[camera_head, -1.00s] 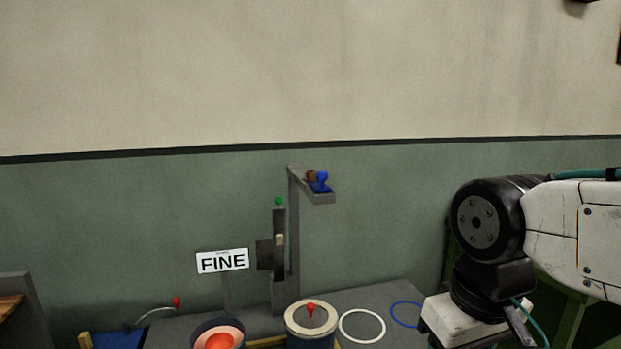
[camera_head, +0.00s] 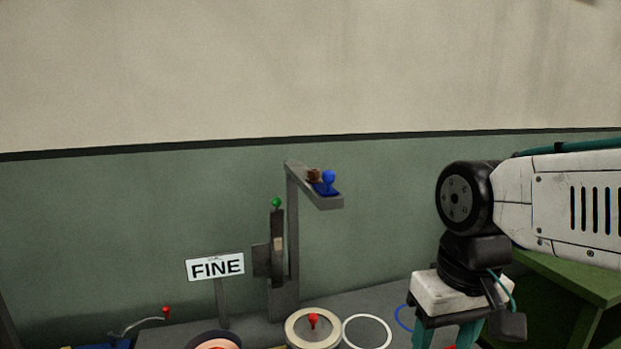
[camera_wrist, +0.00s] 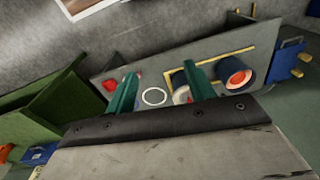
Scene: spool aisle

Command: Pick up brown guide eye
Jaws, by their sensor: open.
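A small brown piece (camera_head: 314,175), likely the brown guide eye, sits on the arm of a grey L-shaped post (camera_head: 293,230) in the head view. It is just left of and behind a blue piece (camera_head: 328,180) with a rounded top, which hides part of it. My gripper (camera_head: 445,338) is low at the right, well below and to the right of the brown piece. Its teal fingers run off the bottom edge. In the wrist view my gripper (camera_wrist: 160,88) is open, with nothing between its fingers. The brown piece cannot be made out there.
The grey bench (camera_head: 375,303) carries a white ring (camera_head: 367,332), a blue ring (camera_head: 402,317) and a spool with a red knob (camera_head: 313,321). A FINE sign (camera_head: 215,267) and a green-knobbed upright (camera_head: 276,240) stand left of the post. A green table (camera_head: 575,275) is behind my arm.

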